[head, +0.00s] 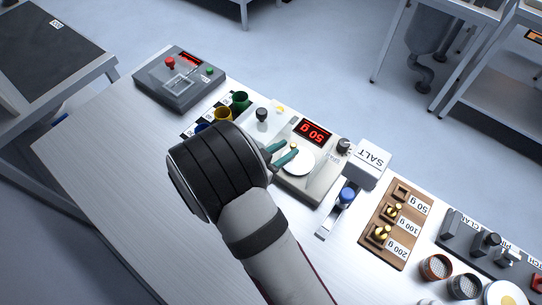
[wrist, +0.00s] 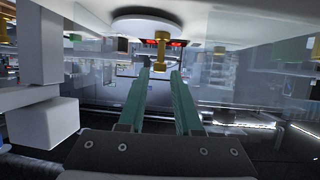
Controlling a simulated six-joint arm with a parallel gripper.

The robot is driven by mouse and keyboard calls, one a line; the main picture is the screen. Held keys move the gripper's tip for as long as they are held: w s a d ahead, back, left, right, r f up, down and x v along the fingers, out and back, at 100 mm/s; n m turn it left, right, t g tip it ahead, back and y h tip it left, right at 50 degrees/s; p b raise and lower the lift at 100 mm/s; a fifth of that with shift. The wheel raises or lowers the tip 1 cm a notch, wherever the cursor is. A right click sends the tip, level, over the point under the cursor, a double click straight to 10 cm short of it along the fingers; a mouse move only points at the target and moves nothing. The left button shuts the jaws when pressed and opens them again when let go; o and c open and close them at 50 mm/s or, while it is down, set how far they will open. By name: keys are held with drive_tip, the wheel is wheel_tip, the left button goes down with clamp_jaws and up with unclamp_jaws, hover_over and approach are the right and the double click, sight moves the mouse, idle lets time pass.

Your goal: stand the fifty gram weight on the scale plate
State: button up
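The small brass fifty gram weight (head: 294,145) stands on the white scale plate (head: 299,163), near its edge on the display side. The scale's red display (head: 315,133) reads 50 g. In the wrist view, which looks upside down, the weight (wrist: 161,48) appears upright against the plate (wrist: 147,26). My gripper (head: 284,152) is at the plate with its green fingers apart. In the wrist view the fingertips (wrist: 160,76) are on either side of the weight's line, with a gap and nothing held between them.
The wooden weight rack (head: 395,226) has an empty 50 g place and brass weights at 100 g and 200 g. A salt box (head: 371,163) and a blue-knobbed device (head: 347,195) stand close right of the scale. Coloured cups (head: 222,114) stand behind my wrist.

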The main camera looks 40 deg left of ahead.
drive_tip(key=d+v, duration=0.1)
drive_tip(key=v, duration=0.7)
drive_tip(key=w+a+r+m+g+y, duration=0.1)
drive_tip(key=w+r+m+g+y, duration=0.1)
drive_tip(key=w+r+g+y, duration=0.45)
drive_tip(key=d+r+g, duration=0.2)
drive_tip(key=d+r, duration=0.2)
drive_tip(key=d, duration=0.5)
drive_tip(key=s+d+m+g+h, duration=0.2)
drive_tip(key=s+d+g, duration=0.3)
drive_tip(key=s+d, duration=1.2)
drive_tip(key=d+h, duration=0.1)
drive_tip(key=d, duration=0.2)
drive_tip(key=shift+d+m+h, duration=0.25)
drive_tip(key=shift+m+h, duration=0.1)
drive_tip(key=shift+m, duration=0.05)
